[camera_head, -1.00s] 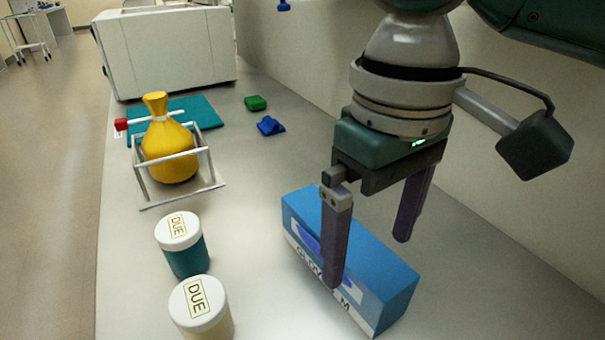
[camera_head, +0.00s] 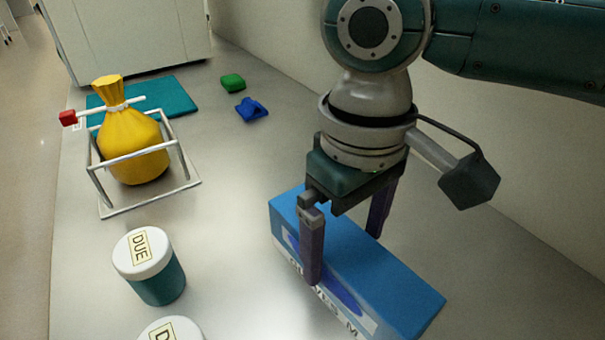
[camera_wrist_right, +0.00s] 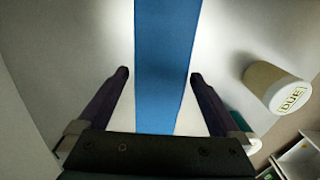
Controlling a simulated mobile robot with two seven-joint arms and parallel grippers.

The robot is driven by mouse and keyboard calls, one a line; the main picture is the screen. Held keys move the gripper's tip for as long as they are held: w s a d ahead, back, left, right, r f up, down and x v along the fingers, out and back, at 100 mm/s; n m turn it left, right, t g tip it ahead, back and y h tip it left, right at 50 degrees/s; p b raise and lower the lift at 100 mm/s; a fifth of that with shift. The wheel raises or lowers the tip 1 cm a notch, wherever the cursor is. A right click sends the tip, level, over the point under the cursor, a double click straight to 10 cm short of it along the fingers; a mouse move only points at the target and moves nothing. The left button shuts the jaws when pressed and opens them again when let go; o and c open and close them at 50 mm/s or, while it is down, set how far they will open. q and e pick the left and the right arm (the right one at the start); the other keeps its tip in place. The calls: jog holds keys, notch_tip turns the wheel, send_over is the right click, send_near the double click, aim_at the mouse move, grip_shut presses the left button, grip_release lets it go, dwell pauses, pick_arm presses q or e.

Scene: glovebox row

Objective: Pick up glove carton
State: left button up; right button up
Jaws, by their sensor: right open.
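The glove carton (camera_head: 385,265) is a long blue box with a white lettered side, lying on the counter at the lower right of the head view. My right gripper (camera_head: 343,262) is open, with its fingers on either side of the carton towards its far end. In the right wrist view the carton (camera_wrist_right: 167,70) is a blue band running between the two fingertips of the open gripper (camera_wrist_right: 158,74), with a gap on both sides. The fingers do not visibly touch it. My left gripper is not in view.
Left of the carton stand a teal jar (camera_head: 150,270) with a white DUE lid and a second DUE jar (camera_head: 172,330), partly cut off. Behind them are a yellow bag (camera_head: 135,150) in a wire stand, a teal mat (camera_head: 180,97), and small green (camera_head: 232,82) and blue (camera_head: 251,109) items. A wall bounds the right.

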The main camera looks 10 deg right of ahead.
notch_tip(320, 180, down, 3)
jog(key=shift+r+b, duration=0.1)
jog(key=shift+b, duration=0.2)
grip_shut()
dwell(0.6)
